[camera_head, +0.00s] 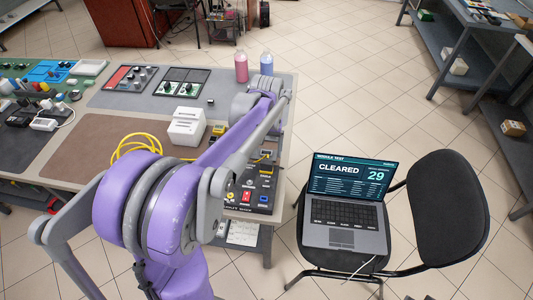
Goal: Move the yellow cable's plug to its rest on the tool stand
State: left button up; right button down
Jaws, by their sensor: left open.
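The yellow cable (133,142) lies in loose loops on the brown mat at the left of the white box. A thin yellow stretch shows again by the dark socket panel (262,198), right of my arm. My purple and grey left arm covers the middle of the cable, and I cannot make out its plug clearly. I cannot pick out the plug's rest or the tool stand. My right gripper is not in view.
A white box (187,126) stands behind the cable. A pink bottle (241,67) and a blue bottle (266,63) stand at the table's far corner. A laptop (345,205) reading CLEARED sits on a black chair (445,208) to the right. Open floor lies beyond.

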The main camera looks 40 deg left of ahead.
aim_at(267, 161)
pick_arm(q)
notch_tip(267, 161, down, 8)
jog(key=b, duration=0.4)
jog(key=shift+r, duration=0.25)
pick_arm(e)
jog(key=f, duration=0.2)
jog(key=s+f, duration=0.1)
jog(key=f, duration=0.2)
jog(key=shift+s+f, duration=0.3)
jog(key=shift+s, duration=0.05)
pick_arm(q)
grip_shut()
jog(key=shift+r, duration=0.2)
